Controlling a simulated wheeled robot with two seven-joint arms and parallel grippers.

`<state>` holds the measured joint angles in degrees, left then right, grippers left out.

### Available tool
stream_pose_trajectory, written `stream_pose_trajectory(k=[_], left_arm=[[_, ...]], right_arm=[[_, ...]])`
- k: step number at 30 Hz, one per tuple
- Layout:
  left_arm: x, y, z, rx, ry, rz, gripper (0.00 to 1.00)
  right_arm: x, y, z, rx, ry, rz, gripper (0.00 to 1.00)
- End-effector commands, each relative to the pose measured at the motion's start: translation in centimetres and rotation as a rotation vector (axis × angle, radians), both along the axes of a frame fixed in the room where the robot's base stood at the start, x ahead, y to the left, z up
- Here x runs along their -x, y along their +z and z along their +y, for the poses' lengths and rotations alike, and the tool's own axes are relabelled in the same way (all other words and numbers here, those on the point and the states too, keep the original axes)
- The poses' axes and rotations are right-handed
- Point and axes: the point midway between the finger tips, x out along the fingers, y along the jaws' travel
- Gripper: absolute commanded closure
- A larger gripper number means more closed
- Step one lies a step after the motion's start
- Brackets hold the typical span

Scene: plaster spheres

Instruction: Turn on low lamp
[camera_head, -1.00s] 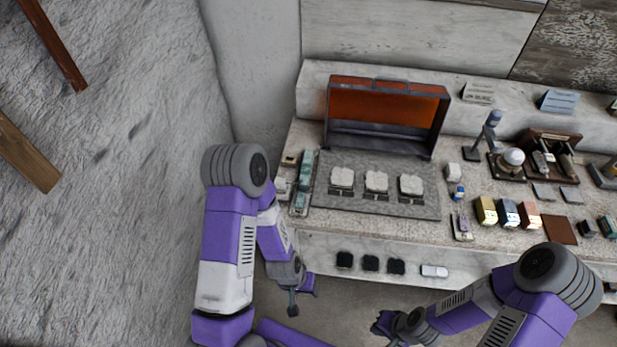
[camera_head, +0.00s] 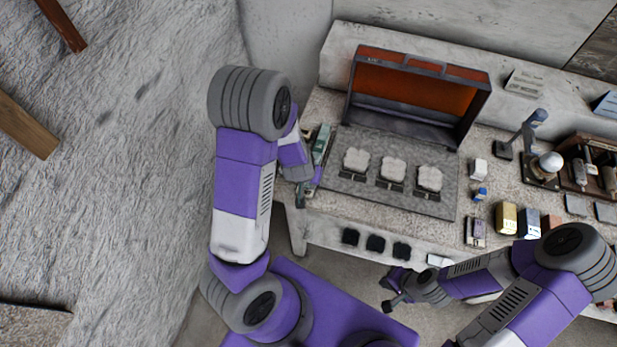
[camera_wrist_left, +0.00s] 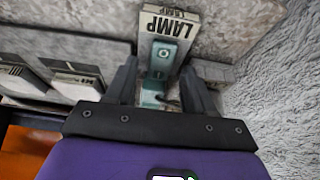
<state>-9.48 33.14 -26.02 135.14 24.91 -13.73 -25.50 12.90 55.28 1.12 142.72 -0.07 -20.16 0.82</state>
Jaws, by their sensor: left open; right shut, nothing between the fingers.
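A white block lettered "LAMP" (camera_wrist_left: 168,24) shows upside down at the top of the left wrist view. Just below it is a teal switch-like piece (camera_wrist_left: 162,55) with a round mark, and a second teal part lies lower. My left gripper (camera_wrist_left: 158,72) is open, with its two dark fingers on either side of the teal parts; I cannot tell whether they touch. In the head view the teal strip (camera_head: 321,143) lies at the bench's left end, and my left arm partly hides this area. My right gripper (camera_head: 391,292) is shut and empty in front of the bench.
An open case with an orange lid (camera_head: 415,85) stands on the bench, behind a grey panel (camera_head: 440,208) with several white pads. A small lamp-like stand with a white ball (camera_head: 549,162) and coloured blocks (camera_head: 506,217) are to the right.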

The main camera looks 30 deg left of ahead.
Motion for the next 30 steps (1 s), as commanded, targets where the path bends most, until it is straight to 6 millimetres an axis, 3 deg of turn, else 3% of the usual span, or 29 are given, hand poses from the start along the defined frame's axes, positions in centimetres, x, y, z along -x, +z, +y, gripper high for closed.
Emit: stream_pose_trajectory(k=[11,21,26,30], left_arm=[[-0.2,-0.5,0.0,0.001,0.001,0.000,0.48],[-0.2,-0.5,0.0,0.001,0.000,0.000,1.00],[-0.3,-0.4,0.0,0.003,0.000,0.010,1.00],[-0.5,-0.1,0.1,0.012,0.000,0.056,1.00]], right_arm=[[0.0,-0.2,0.0,0.000,0.000,-0.001,1.00],[0.0,-0.2,0.0,0.000,0.000,-0.001,1.00],[0.0,0.3,0.0,0.000,0.000,-0.001,1.00],[0.0,1.9,0.0,0.000,0.000,-0.001,1.00]])
